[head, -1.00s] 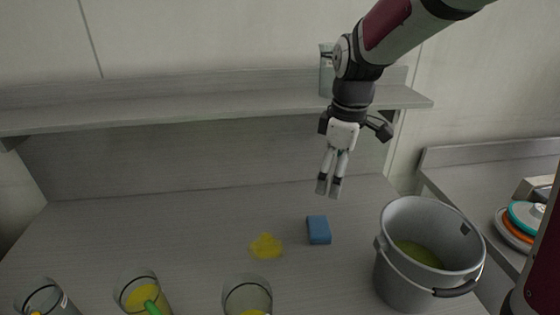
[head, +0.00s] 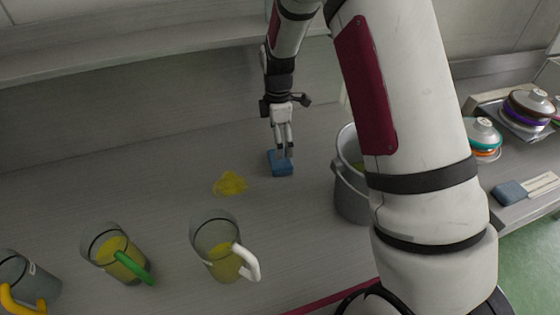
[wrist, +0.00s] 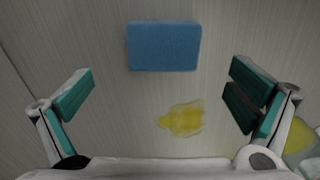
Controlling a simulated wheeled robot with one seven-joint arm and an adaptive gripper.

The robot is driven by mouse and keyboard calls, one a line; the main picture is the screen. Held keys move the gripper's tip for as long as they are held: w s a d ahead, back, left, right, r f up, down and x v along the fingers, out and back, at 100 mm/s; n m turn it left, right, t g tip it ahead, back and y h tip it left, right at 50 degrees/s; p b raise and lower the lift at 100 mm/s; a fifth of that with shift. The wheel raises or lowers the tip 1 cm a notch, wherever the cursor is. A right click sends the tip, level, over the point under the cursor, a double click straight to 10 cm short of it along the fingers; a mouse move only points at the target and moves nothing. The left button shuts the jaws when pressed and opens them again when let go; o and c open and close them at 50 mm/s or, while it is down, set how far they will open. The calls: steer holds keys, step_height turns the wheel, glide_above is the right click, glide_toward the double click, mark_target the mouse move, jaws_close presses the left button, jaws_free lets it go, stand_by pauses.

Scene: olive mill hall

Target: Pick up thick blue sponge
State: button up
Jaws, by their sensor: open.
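A thick blue sponge (head: 281,168) lies on the grey counter, just right of a yellow puddle. It also shows whole and uncovered in the wrist view (wrist: 164,46), near the top of the picture. My gripper (head: 285,154) points down at the sponge, its fingertips overlapping the sponge's far part in the head view. In the wrist view my gripper (wrist: 160,93) is open and empty, its teal finger pads spread wider than the sponge. The sponge lies ahead of the pads there, not between them. Whether the tips touch anything is unclear.
The yellow puddle (head: 230,183) lies left of the sponge. A grey bucket (head: 350,193) stands to the right, partly hidden by my arm. Several jugs, one white-handled (head: 215,247), stand in front. A shelf (head: 160,48) runs behind. Another blue-grey sponge (head: 509,192) lies on the right counter.

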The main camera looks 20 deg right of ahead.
mark_target(280, 161)
steer(key=shift+s+d+f+p, duration=0.1)
steer(key=shift+s+f+p, duration=0.1)
steer(key=shift+f, duration=1.3)
steer(key=shift+s+d+f+p, duration=0.1)
steer(key=shift+f+p, duration=0.05)
steer(key=shift+f, duration=1.35)
steer(key=c, duration=1)
